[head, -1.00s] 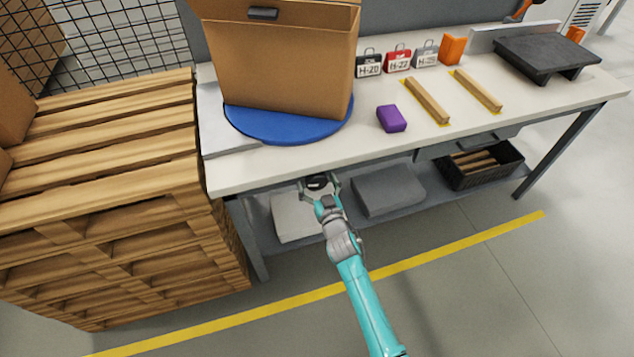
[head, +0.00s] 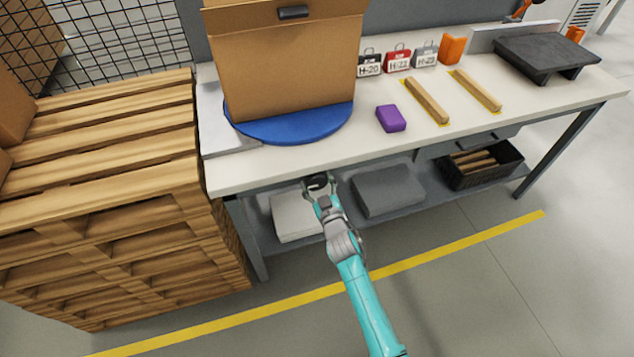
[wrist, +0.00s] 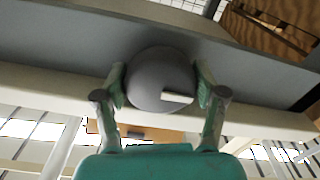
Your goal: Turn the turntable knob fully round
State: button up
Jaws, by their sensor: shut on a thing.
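The turntable knob is a round dark grey disc with a pale bar mark, seen close in the wrist view (wrist: 158,75). In the head view the dark knob (head: 317,181) sits at the bench's front edge, below the top. My gripper (head: 319,187) is shut on the knob, with one finger on each side of its rim; the fingers also show in the wrist view (wrist: 161,88). The blue turntable (head: 300,126) lies on the bench top above the knob. A large open cardboard box (head: 290,70) stands on it, turned slightly to the bench edge.
The bench (head: 270,172) carries a purple block (head: 391,118), two wooden bars (head: 427,100), tagged padlock-like items (head: 398,60) and a black platform (head: 545,57). A shelf below holds a grey box (head: 386,190) and a black crate (head: 481,164). Stacked pallets (head: 110,190) stand close on the left.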

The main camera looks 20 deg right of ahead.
jog(key=o, duration=1.1)
jog(key=shift+s, duration=0.1)
jog(key=s, duration=1.1)
jog(key=shift+s, duration=0.4)
